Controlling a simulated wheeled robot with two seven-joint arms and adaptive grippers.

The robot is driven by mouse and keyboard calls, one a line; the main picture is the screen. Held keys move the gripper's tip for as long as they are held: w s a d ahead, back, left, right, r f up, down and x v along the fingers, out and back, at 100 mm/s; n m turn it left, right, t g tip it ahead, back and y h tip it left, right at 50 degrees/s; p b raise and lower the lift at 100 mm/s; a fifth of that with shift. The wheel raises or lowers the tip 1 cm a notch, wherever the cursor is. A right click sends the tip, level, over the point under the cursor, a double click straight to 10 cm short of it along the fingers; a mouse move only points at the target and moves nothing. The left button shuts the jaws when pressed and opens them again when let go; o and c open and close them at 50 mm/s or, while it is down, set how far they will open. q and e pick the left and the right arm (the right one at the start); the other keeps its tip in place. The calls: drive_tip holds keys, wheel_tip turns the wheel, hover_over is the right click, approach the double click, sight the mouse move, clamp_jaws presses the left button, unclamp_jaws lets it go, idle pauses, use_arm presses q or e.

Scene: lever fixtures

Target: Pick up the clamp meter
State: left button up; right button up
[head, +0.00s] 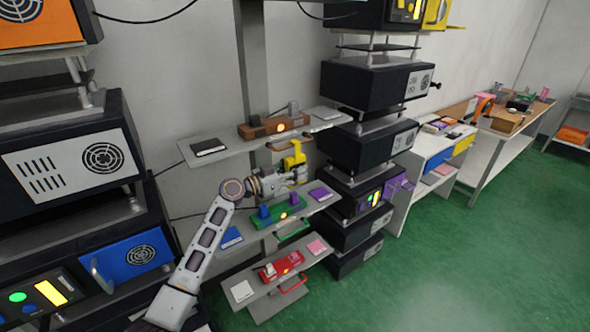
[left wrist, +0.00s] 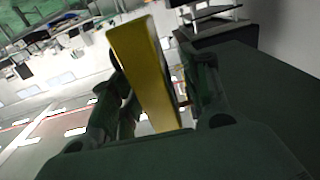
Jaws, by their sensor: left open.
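A yellow piece (head: 293,156) with a notched top, which looks like the clamp meter, stands at my left gripper (head: 297,178) in the head view. In the left wrist view this yellow body (left wrist: 143,75) rises between the two fingers (left wrist: 155,95) of my left gripper. The fingers are open around it, and I cannot tell whether either touches it. Its lower part is hidden by the gripper. My right gripper is not in view.
Grey shelves carry a brown lever fixture (head: 274,125), a green one (head: 283,208) and a red one (head: 281,266), close above and below my left gripper. Black equipment racks (head: 376,92) stand to the right. A white cabinet (head: 428,165) is beyond. The green floor (head: 470,260) is clear.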

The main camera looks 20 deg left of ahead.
use_arm(q)
drive_tip(key=shift+c, duration=0.4)
clamp_jaws()
drive_tip(key=shift+r, duration=0.25)
